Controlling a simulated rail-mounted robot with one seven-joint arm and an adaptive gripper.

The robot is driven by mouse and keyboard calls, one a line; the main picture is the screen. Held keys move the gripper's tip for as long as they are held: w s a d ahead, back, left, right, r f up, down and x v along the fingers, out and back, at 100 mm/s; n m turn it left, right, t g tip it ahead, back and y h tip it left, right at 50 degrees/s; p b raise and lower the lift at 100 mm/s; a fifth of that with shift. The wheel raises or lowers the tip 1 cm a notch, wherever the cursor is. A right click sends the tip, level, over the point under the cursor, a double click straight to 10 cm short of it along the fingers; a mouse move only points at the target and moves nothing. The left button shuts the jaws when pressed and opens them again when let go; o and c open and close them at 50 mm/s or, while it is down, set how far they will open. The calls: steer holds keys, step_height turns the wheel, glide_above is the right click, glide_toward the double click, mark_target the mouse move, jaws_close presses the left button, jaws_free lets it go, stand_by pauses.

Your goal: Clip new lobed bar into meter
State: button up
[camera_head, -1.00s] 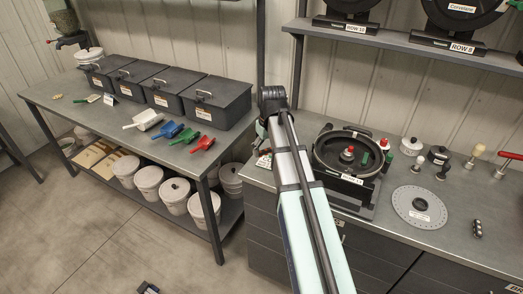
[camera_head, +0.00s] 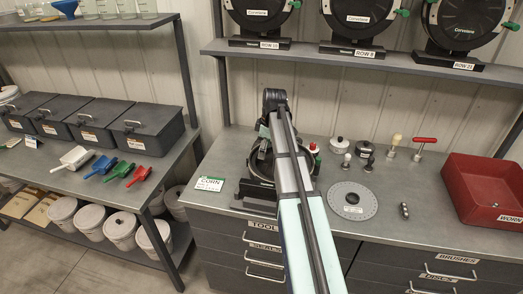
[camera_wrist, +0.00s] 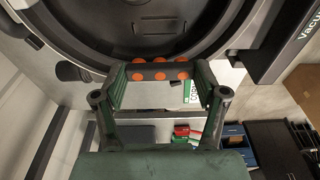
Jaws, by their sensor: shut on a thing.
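My gripper (camera_wrist: 158,82) is shut on a dark lobed bar (camera_wrist: 158,70) with orange lobes along both sides in the wrist view. The bar lies crosswise between the fingertips. It overlaps the lower rim of the round, open meter (camera_wrist: 105,58); I cannot tell whether it touches. In the head view the meter (camera_head: 255,170) stands on the bench, mostly hidden behind my arm, and my gripper is hidden there. Another small lobed bar, dark with grey lobes (camera_head: 404,210), lies on the bench to the right.
A grey disc (camera_head: 353,201) lies right of the meter, with knobs and a red-handled tool (camera_head: 425,142) behind it. A red tray (camera_head: 485,190) stands at the far right. More meters (camera_head: 360,22) sit on the shelf above.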

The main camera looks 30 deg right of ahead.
steer(key=b, duration=0.3)
glide_above(263, 171)
steer(key=shift+d+f, duration=0.15)
steer(key=shift+f, duration=2.95)
steer(key=shift+s+f, duration=0.15)
steer(key=shift+f, duration=0.05)
steer(key=shift+c, duration=0.4)
steer(key=shift+d+f, duration=0.1)
steer(key=shift+c, duration=0.6)
steer(key=shift+r, duration=0.4)
steer(key=shift+f, duration=1.15)
